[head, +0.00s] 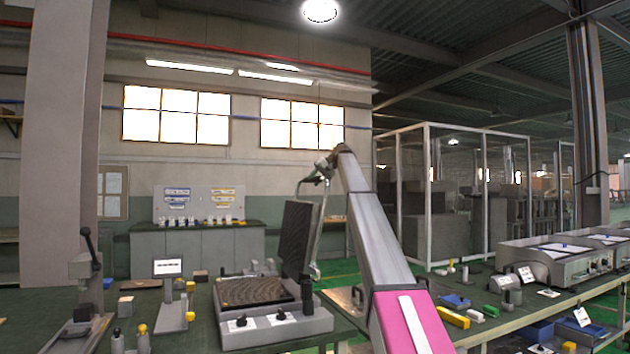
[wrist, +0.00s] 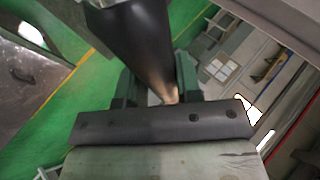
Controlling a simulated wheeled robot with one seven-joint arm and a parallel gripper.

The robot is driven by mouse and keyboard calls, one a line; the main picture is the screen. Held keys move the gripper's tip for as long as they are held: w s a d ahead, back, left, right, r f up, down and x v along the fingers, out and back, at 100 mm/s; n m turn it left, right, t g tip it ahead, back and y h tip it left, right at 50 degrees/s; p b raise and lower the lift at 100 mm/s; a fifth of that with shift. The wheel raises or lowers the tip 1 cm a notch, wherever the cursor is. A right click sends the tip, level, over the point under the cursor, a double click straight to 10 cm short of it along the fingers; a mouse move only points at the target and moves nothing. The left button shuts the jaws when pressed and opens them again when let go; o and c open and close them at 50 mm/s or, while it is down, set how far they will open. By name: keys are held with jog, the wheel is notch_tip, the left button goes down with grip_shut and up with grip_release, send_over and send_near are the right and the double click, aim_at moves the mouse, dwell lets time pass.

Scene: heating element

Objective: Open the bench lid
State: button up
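The bench unit (head: 262,328) stands on the green worktop left of my arm in the head view. Its lid (head: 297,238), a dark ribbed plate, stands nearly upright at the unit's right side, so it is raised. A ribbed dark lower plate (head: 250,291) lies exposed. My gripper (head: 312,184) is above the lid's top edge, small and dark in the head view. In the wrist view my gripper (wrist: 157,88) has its fingers apart. A dark round bar (wrist: 145,45) runs down between them in the picture; whether it touches them I cannot tell.
A lever press (head: 85,280) and a small display stand (head: 168,268) are on the left. A yellow block (head: 453,317) and a steel appliance (head: 570,258) lie on the right bench. A green floor (wrist: 95,80) shows below in the wrist view.

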jog(key=o, duration=0.4)
jog(key=shift+f, duration=0.45)
jog(key=shift+r, duration=0.25)
jog(key=v, duration=1)
jog(key=shift+d+r, duration=0.25)
jog(key=shift+d, duration=0.05)
